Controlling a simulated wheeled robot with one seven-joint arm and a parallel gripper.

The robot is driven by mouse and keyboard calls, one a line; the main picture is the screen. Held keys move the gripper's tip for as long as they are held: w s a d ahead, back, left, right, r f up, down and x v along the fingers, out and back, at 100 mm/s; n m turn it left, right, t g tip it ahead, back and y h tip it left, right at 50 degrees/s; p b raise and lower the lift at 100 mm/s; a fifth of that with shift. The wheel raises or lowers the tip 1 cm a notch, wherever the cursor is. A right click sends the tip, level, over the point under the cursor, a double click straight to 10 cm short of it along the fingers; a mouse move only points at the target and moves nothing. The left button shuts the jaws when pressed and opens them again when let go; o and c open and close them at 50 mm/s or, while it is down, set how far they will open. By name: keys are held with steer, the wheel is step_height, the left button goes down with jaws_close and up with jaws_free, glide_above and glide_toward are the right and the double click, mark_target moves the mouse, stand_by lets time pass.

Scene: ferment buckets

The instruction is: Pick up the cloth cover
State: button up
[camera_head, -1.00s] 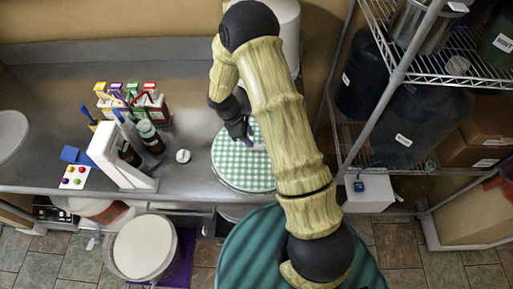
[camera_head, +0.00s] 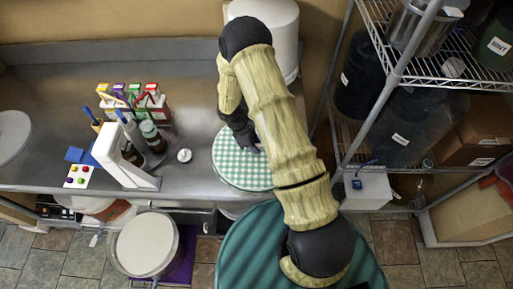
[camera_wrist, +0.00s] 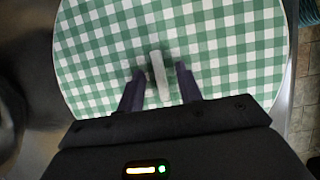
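The cloth cover (camera_head: 238,170) is a round green-and-white checked disc on the front part of the steel counter. In the wrist view the cloth cover (camera_wrist: 90,45) fills most of the picture, with a pale grey upright tab (camera_wrist: 159,72) near its middle. My gripper (camera_wrist: 159,74) is open, with its two dark fingers apart, one on each side of the tab. A gap shows between each finger and the tab. In the head view my gripper (camera_head: 254,147) is over the cover's right part, and my arm hides the cover's right edge.
On the counter (camera_head: 200,100) left of the cover are a small white knob-like item (camera_head: 184,155), a white stand (camera_head: 122,160) with bottles and a rack of coloured boxes (camera_head: 135,103). A wire shelf (camera_head: 440,72) stands right. A white-topped bucket (camera_head: 146,245) is below the counter.

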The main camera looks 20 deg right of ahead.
jaws_close()
stand_by(0.4)
steer(key=shift+w+r, duration=0.2)
steer(key=shift+r, duration=0.2)
step_height(320, 180, up, 9)
steer(key=b, duration=0.2)
steer(key=shift+s+b, duration=0.15)
steer(key=shift+b, duration=0.2)
